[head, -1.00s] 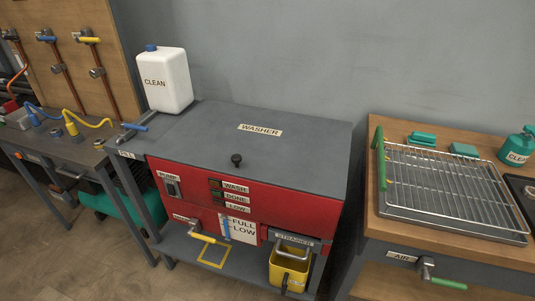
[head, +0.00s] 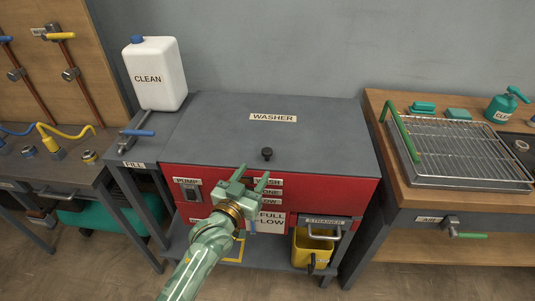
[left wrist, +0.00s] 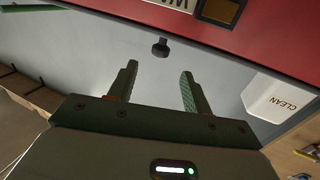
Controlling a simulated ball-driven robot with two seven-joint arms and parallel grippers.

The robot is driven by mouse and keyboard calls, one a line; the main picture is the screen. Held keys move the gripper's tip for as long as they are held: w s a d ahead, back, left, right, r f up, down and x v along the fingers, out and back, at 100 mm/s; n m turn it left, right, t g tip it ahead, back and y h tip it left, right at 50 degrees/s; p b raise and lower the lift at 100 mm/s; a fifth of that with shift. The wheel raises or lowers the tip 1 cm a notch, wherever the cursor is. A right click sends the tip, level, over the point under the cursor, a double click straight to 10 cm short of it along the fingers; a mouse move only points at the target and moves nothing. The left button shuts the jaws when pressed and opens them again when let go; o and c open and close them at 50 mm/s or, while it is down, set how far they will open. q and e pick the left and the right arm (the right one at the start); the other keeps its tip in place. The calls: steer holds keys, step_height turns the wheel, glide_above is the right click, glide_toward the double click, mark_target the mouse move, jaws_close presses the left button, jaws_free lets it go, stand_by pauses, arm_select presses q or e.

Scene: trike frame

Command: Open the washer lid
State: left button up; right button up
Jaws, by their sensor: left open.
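The washer (head: 190,193) is a red-fronted box with a flat dark grey lid (head: 215,125) labelled WASHER. The lid lies flat and shut. A black knob (head: 267,154) stands near the lid's front edge, and it also shows in the left wrist view (left wrist: 160,48) beyond my fingertips. My left gripper (head: 254,178) is open and empty in front of the red face, a little left of and below the knob, apart from it. In the left wrist view its two fingers (left wrist: 158,80) point toward the knob. It hides part of the WASH, DONE and LOW labels. My right gripper is not in view.
A white CLEAN jug (head: 155,75) stands at the back left, beside a blue-handled FILL valve (head: 137,133). A yellow strainer bucket (head: 312,250) hangs below the front right. A wire rack (head: 465,150) lies on the right bench. The lid top is clear.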

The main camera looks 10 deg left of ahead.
mark_target(265, 157)
arm_select(q)
steer(key=b+x, duration=0.1)
steer(key=x, duration=0.5)
steer(key=b+x, duration=0.1)
steer(key=x, duration=0.2)
steer(key=shift+a+f+b, duration=0.1)
steer(key=shift+f+b, duration=0.2)
steer(key=shift+b, duration=0.05)
steer(key=shift+w+r, duration=0.1)
steer(key=shift+w, duration=0.35)
steer(key=shift+r, duration=0.1)
steer(key=c, duration=1)
jaws_close()
